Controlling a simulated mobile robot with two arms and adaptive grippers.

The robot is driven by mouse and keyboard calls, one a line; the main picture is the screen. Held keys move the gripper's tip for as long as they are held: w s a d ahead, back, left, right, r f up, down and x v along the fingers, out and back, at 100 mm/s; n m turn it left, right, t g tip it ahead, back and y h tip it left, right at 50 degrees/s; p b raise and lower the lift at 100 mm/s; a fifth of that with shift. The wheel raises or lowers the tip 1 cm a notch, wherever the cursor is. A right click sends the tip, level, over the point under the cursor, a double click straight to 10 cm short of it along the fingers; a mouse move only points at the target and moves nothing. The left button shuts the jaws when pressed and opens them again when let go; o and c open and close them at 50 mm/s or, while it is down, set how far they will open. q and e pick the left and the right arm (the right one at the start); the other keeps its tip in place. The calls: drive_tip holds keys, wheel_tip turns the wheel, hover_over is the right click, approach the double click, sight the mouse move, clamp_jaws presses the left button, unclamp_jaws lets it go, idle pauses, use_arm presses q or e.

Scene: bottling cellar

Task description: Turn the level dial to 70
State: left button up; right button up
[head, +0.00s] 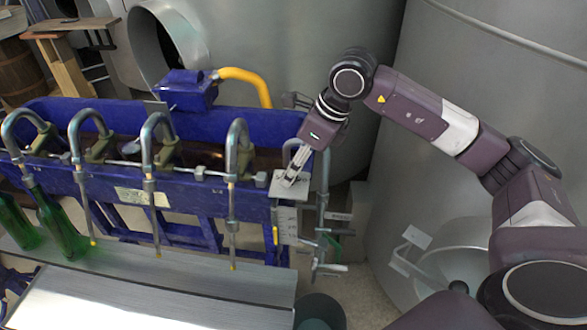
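My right gripper (292,178) reaches in from the right and points down at a small pale plate (277,190) on the right end of the blue bottling machine (175,187). Its fingertips are at the plate and look close together, but whether they grip something is too small to tell. No dial face or number can be read; the level dial may be hidden behind the fingers. A pale scale strip (288,224) hangs below the plate, its marks unreadable. My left gripper is not in view.
Several curved metal filling spouts (238,150) line the machine's front, with green bottles (62,230) at the left. A grey shelf (200,285) runs in front. Metal rods and clamps (323,225) stand right of the plate. Large steel tanks (455,110) stand behind and right.

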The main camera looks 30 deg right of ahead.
drive_tip(key=v, duration=1)
drive_tip(key=shift+s+r, duration=0.2)
drive_tip(key=shift+r, duration=0.05)
